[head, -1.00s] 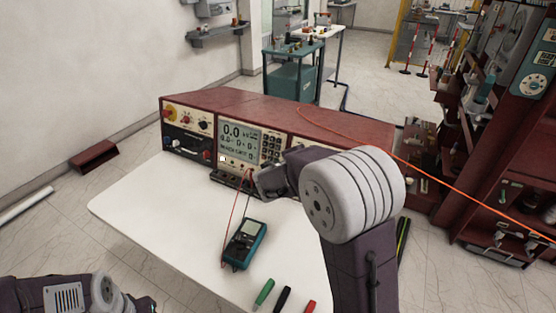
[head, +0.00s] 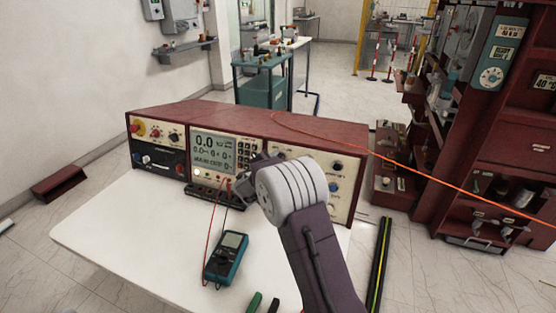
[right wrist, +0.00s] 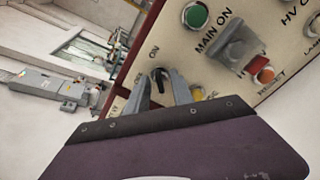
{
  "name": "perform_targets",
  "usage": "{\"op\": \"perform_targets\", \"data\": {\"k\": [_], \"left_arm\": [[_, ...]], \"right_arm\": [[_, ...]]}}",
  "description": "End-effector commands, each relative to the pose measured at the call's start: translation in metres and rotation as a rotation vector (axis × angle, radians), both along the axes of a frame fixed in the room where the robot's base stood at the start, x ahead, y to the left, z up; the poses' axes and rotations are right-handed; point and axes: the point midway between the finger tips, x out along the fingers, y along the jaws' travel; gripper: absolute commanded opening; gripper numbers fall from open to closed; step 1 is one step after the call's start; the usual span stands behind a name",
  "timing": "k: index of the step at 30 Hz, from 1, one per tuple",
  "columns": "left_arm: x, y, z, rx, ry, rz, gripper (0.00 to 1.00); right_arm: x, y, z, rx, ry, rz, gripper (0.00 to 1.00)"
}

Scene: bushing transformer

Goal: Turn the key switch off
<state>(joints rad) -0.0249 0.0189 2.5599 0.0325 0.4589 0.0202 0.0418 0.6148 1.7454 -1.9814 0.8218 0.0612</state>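The key switch (right wrist: 159,76) is a small black key on the cream panel, beside an "ON" label in the right wrist view. The two grey fingers of my right gripper (right wrist: 161,83) stand apart, one on each side of it. I cannot tell whether they touch it. In the head view my right gripper (head: 243,183) is in front of the red console (head: 200,115), and my wrist hides part of its right panel. The key switch cannot be made out there. My left gripper is out of view.
A green button (right wrist: 195,15), a grey block (right wrist: 238,48) and a red button (right wrist: 262,70) are near the key switch. A teal multimeter (head: 226,258) with leads lies on the white table (head: 120,245). An orange cable (head: 420,170) runs right from the console.

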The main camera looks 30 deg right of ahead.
Motion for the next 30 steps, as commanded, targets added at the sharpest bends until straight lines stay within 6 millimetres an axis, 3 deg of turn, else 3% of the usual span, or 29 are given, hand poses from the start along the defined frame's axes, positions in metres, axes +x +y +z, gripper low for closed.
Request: {"op": "perform_targets", "data": {"k": [8, 11, 22, 30], "left_arm": [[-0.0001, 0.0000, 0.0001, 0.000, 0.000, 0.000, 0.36], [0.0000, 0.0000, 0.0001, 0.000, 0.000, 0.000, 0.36], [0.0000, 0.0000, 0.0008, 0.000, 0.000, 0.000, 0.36], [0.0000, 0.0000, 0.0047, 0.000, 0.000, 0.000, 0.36]], "right_arm": [[0.0021, -0.0018, -0.0012, 0.001, 0.000, 0.001, 0.28], [0.0020, -0.0017, -0.0012, 0.001, 0.000, 0.001, 0.00], [0.0019, -0.0017, -0.0010, -0.013, 0.017, 0.005, 0.00], [0.0017, -0.0020, -0.0005, -0.107, 0.126, 0.038, 0.00]]}}
